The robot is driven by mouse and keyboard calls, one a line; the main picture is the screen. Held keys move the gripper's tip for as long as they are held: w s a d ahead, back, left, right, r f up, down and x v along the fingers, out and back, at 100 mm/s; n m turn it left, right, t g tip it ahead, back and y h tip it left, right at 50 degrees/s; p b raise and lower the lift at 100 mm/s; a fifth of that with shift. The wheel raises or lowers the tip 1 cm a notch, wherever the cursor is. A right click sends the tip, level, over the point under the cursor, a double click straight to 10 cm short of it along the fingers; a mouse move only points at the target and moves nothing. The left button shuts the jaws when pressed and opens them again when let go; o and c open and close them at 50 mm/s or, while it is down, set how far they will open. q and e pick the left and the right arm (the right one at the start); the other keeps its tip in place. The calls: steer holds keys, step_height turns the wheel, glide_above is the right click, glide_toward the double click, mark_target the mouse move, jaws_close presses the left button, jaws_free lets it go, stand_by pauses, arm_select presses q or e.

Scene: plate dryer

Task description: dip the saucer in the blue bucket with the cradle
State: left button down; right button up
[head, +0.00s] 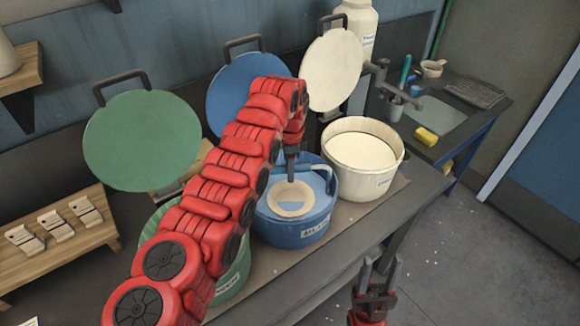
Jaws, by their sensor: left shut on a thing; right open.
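The blue bucket (293,236) stands open on the bench, between a green and a cream bucket. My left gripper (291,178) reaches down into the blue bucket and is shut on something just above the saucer. That is likely the cradle, but its shape is too small to make out. I cannot tell how deep the saucer sits in the blue contents. My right gripper (378,276) is open and empty, low in front of the bench.
The cream bucket (363,158) stands close on the right. The green bucket (236,275) is partly hidden behind my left arm. Green (142,140), blue (228,90) and cream (331,70) lids stand behind. A wooden rack (75,240) is at left. A yellow sponge (426,136) lies far right.

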arm_select(q)
steer(key=shift+f+b, duration=1.05)
steer(key=shift+f, duration=1.05)
stand_by(1.1)
steer(key=shift+r+p, duration=0.3)
steer(key=shift+r, duration=2.75)
steer(key=shift+r+p, duration=0.75)
steer(key=shift+r, duration=0.6)
steer(key=shift+r+p, duration=1.2)
steer(key=shift+r, duration=0.45)
steer(key=shift+r+p, duration=2.4)
steer(key=shift+r, duration=0.35)
